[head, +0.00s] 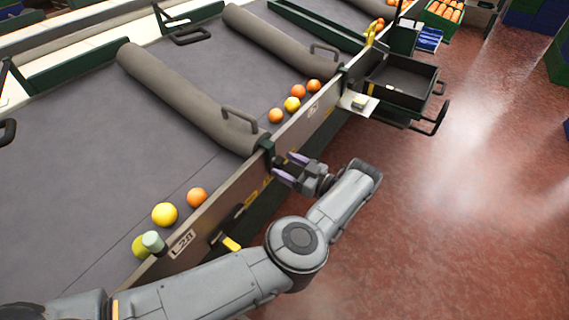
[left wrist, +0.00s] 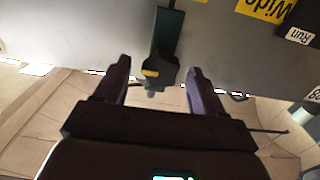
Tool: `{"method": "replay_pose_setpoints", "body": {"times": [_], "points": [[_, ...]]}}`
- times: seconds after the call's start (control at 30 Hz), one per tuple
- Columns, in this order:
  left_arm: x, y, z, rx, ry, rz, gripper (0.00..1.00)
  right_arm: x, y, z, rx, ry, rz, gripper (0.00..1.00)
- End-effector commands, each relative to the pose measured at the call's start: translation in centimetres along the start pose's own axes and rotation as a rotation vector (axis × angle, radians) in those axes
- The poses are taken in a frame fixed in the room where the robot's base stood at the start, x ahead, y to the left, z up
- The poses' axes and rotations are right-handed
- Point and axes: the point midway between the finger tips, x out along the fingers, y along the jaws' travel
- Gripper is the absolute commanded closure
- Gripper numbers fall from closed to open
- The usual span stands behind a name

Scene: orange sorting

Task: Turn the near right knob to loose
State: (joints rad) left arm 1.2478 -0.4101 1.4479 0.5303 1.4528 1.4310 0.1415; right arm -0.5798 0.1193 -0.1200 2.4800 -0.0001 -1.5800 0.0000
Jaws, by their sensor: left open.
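A black knob (left wrist: 162,74) with a yellow mark sits at the end of a dark green bracket (left wrist: 167,35) on the grey side wall in the left wrist view. In the head view the green bracket (head: 267,146) stands on the wall's top edge at the end of a grey roller, and the knob is hard to make out there. My left gripper (head: 287,166) is open beside the wall's outer face. In the left wrist view its purple fingers (left wrist: 158,66) are on either side of the knob, with gaps visible. My right gripper is not in view.
Grey rollers (head: 180,90) with handles cross the sorting table (head: 70,170). Several oranges and yellow fruit (head: 165,214) lie along the wall (head: 210,215). A dark tray (head: 400,82) juts out farther along. The red floor (head: 460,220) at right is clear.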

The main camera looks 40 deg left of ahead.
Motion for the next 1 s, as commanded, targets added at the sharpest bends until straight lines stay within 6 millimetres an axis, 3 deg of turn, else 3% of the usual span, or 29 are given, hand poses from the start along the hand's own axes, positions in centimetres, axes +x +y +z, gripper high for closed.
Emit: {"method": "replay_pose_setpoints", "body": {"times": [0.7, 1.0], "points": [[1.19, 0.06, -0.07, 0.0, -0.001, 0.003, 0.3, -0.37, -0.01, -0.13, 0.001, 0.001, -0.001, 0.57], [1.18, 0.07, -0.07, 0.0, -0.001, 0.004, 0.75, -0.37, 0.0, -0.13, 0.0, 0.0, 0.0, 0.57]]}}
